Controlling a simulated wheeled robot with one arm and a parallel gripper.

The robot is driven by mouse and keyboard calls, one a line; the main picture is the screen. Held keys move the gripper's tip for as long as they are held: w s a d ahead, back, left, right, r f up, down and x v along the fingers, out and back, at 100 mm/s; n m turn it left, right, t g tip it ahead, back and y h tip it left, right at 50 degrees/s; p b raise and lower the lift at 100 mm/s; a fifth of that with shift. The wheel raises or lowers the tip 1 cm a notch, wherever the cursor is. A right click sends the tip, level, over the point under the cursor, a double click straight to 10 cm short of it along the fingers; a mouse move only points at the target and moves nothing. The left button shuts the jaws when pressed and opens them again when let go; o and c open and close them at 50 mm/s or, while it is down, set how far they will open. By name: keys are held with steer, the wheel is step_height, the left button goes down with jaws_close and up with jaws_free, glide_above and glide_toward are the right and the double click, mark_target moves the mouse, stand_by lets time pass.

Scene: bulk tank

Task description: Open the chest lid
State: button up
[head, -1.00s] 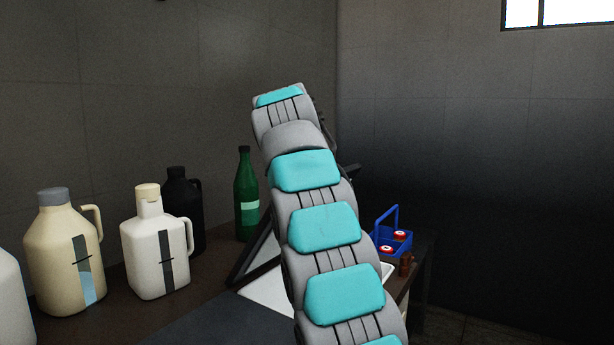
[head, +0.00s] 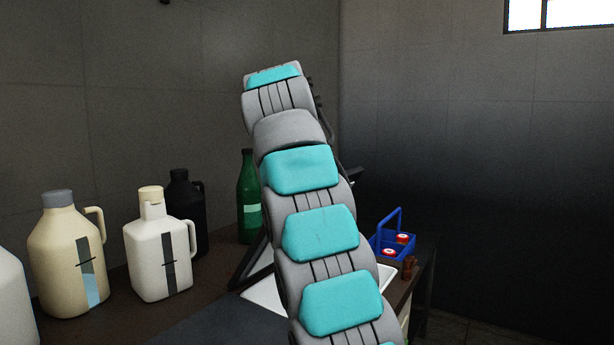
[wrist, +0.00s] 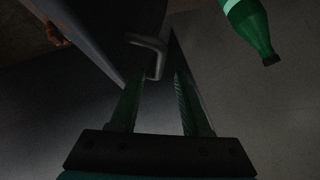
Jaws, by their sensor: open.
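The dark chest lid (head: 249,264) stands tilted up behind my arm in the head view, with a white surface (head: 263,294) showing below it. Much of the chest is hidden by my arm. In the wrist view a dark panel (wrist: 100,35), which looks like the lid, carries a grey bar handle (wrist: 154,58). My gripper (wrist: 155,80) is open, its two green fingers apart. The handle is at the fingertips, nearer the left finger; I cannot tell whether they touch. The gripper is hidden in the head view.
A green bottle (head: 249,200) stands just left of the lid. Several jugs, including a white one (head: 158,255) and a cream one (head: 64,265), line the counter (head: 110,320) to the left. A blue carrier (head: 393,240) with red-capped items sits at the right end.

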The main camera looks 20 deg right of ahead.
steer(key=shift+s+a+r, duration=0.3)
steer(key=shift+a+r, duration=0.05)
steer(key=shift+s+a+r, duration=0.1)
steer(key=shift+s+r, duration=0.1)
steer(key=shift+s, duration=0.15)
